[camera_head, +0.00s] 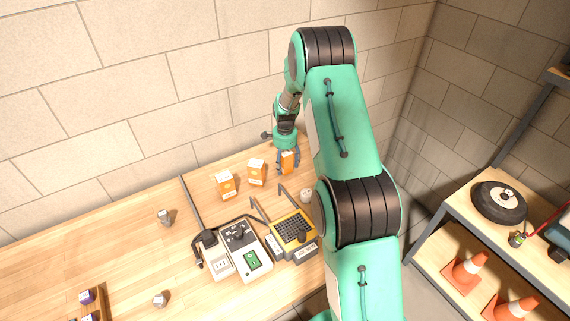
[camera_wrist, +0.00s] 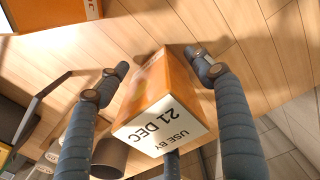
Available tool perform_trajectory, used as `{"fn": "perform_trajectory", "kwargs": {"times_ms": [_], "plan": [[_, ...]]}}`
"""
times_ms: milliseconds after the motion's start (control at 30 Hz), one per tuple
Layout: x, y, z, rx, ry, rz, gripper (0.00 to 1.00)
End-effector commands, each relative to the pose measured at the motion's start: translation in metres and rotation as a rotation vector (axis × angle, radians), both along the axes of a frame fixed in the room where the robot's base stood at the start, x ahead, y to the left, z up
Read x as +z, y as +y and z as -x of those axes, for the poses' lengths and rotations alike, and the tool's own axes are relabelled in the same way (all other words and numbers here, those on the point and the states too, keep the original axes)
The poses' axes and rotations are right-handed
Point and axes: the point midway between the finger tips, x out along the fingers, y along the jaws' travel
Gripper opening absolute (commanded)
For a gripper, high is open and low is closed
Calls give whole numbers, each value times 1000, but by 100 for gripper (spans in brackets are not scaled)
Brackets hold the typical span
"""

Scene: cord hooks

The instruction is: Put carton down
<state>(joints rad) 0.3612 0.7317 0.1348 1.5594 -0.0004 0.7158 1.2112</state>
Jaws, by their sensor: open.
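An orange and white carton (camera_head: 288,163) is at the back right of the wooden table, between the fingers of my gripper (camera_head: 287,168). In the wrist view the carton (camera_wrist: 160,105) shows a white end face reading "USE BY 21 DEC". Its far end appears to rest on the wood. My gripper (camera_wrist: 156,62) is open, with one finger on each side of the carton and gaps between. A third finger shows below it, partly hidden by the carton; whether it touches cannot be told.
Two similar cartons (camera_head: 225,185) (camera_head: 256,172) stand to the left. In front are a yellow and black device (camera_head: 293,232), a grey device with a green panel (camera_head: 245,252) and upright hooks. A small pale cylinder (camera_head: 306,195) stands nearby.

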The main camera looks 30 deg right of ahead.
Motion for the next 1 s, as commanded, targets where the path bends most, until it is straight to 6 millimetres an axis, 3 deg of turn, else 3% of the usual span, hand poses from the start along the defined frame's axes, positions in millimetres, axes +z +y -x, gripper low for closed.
{"fn": "perform_trajectory", "kwargs": {"times_ms": [267, 800, 1000], "plan": [[18, 0, 0, 0, -1, 0, 66], [101, 0, 0, 0, -1, 1, 66], [118, 0, 0, 0, 1, 0, 66]]}}
